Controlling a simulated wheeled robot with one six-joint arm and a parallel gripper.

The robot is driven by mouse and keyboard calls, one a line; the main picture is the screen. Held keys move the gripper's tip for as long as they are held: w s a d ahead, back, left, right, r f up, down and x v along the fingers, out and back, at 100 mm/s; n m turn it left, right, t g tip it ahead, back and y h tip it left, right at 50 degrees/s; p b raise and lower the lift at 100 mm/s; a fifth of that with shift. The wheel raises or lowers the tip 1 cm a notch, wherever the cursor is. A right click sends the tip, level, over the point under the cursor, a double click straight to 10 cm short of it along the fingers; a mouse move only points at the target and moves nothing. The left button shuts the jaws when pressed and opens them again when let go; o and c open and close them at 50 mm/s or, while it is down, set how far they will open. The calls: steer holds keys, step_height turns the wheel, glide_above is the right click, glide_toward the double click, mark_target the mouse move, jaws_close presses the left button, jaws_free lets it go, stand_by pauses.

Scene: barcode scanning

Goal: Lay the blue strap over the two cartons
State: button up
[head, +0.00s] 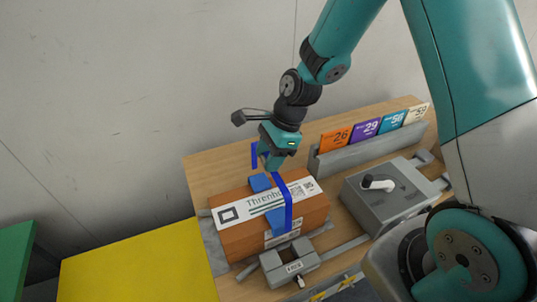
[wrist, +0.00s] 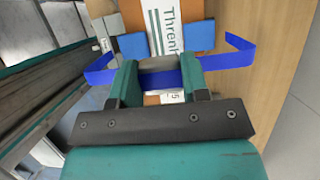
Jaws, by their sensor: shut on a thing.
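My gripper (head: 270,164) is shut on the blue strap, above the back part of the cartons. In the wrist view the strap (wrist: 240,50) passes between the fingers of my gripper (wrist: 160,78) and bends at both ends. In the head view one strap leg (head: 288,207) hangs in front of the cartons; the other shows behind my gripper. The brown cartons (head: 240,239) lie on the bench under a white printed label (head: 238,212). The seam between two cartons is not clear. Blue pads sit at the back (head: 260,182) and front (head: 275,222) edges.
A grey clamp block (head: 290,262) stands before the cartons. Numbered coloured cards (head: 365,127) stand in a rack behind. A yellow surface (head: 140,264) lies left of the wooden bench (head: 207,170).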

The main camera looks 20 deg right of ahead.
steer(key=shift+f+b, duration=4.3)
steer(key=shift+f, duration=2.05)
steer(key=o, duration=1)
steer(key=b+v, duration=0.1)
steer(key=v, duration=1.6)
steer(key=shift+r, duration=0.25)
